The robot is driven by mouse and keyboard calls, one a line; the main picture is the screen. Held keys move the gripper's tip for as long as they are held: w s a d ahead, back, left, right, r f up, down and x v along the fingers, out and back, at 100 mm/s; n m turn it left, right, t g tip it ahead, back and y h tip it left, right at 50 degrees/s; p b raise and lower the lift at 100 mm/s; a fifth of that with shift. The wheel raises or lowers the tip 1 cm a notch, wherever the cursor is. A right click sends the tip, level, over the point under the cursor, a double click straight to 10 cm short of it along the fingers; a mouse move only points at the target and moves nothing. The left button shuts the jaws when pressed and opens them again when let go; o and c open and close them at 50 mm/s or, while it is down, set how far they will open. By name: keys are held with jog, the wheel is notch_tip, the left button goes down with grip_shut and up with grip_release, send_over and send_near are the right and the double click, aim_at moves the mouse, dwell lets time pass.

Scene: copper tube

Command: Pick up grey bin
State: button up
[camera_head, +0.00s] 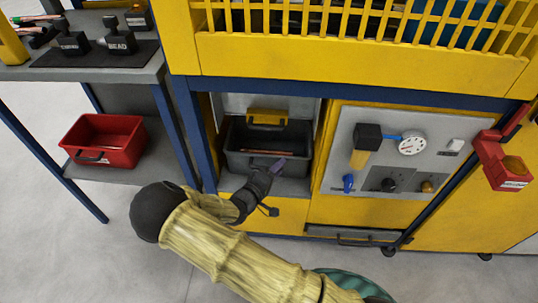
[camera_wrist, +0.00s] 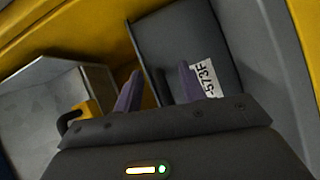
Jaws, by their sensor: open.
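The grey bin (camera_head: 237,158) sits in an open bay of the yellow cabinet, with a few thin copper-coloured pieces inside. I cannot tell whether either finger touches the bin. My wrist hides part of the bin's front.
A red bin (camera_head: 105,140) stands on the lower shelf at left. A yellow block (camera_head: 267,117) is at the back of the bay. A grey panel (camera_head: 400,150) with a gauge is to the right.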

grip_shut()
dwell(1.2)
jog(key=shift+r, duration=0.1)
